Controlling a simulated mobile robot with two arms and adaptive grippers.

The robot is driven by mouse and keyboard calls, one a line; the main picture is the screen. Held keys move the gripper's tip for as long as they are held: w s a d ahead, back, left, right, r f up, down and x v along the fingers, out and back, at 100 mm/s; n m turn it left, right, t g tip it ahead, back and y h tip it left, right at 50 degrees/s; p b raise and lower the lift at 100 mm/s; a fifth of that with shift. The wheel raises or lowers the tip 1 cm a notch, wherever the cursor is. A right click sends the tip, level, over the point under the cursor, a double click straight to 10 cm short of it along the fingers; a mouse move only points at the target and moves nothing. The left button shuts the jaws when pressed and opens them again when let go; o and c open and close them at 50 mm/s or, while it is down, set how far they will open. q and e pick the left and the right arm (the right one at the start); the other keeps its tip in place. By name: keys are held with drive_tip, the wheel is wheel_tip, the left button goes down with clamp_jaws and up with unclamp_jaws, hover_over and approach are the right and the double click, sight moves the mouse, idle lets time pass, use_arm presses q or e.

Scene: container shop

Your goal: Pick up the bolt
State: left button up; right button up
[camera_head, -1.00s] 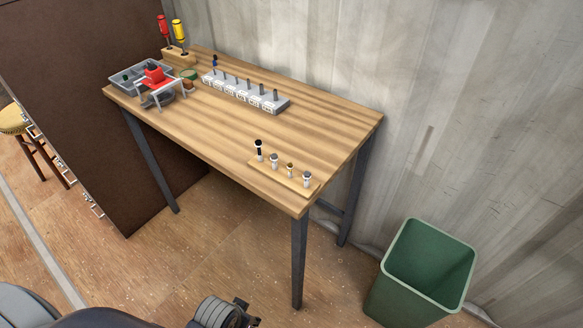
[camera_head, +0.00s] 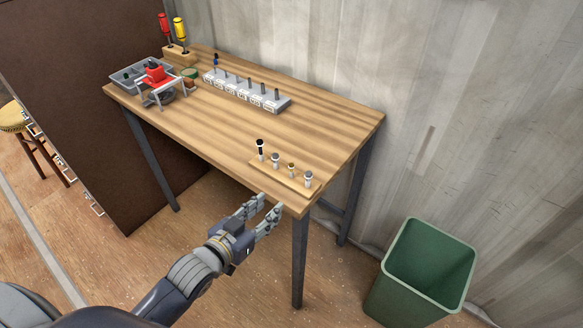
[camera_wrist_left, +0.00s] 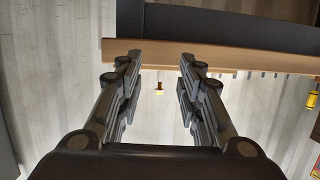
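A small wooden rack (camera_head: 284,180) lies at the table's front right corner. It bears a row of small upright pieces: a tall black-topped one (camera_head: 260,150), grey-topped ones (camera_head: 275,160) (camera_head: 308,178) and a brass-coloured one (camera_head: 291,169). They look like bolts, but I cannot tell which is the task's bolt. My left gripper (camera_head: 270,204) is open and empty, just off the table's front edge below the rack. My right gripper is not in view.
The wooden table (camera_head: 330,130) also bears a labelled block with pegs (camera_head: 245,92), a grey tray (camera_head: 127,84), a red-topped device (camera_head: 157,76) and red and yellow screwdrivers (camera_head: 180,32). A green bin (camera_head: 410,300) stands at the right. The table's middle is clear.

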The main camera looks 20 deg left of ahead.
sight(290, 167)
use_arm(q)
drive_tip(key=w+r+t, duration=0.1)
drive_tip(key=w, duration=0.1)
drive_tip(key=w+d+r+t+h, duration=0.1)
drive_tip(key=w+r, duration=0.1)
drive_tip(key=w+r+h+p, duration=0.1)
drive_tip(key=w, duration=0.2)
drive_tip(key=shift+w+d+r+m+t, duration=0.1)
drive_tip(key=shift+d+r+m+t, duration=0.1)
drive_tip(key=shift+m+t, duration=0.2)
drive_tip(key=shift+w+d+r+p, duration=0.15)
drive_tip(key=shift+w+p, duration=0.15)
drive_tip(key=shift+w, duration=0.2)
drive_tip(key=p+x, duration=0.1)
drive_tip(key=x, duration=0.2)
drive_tip(key=shift+w, duration=0.2)
drive_tip(key=shift+w+d, duration=0.15)
drive_tip(key=shift+w, duration=0.3)
clamp_jaws()
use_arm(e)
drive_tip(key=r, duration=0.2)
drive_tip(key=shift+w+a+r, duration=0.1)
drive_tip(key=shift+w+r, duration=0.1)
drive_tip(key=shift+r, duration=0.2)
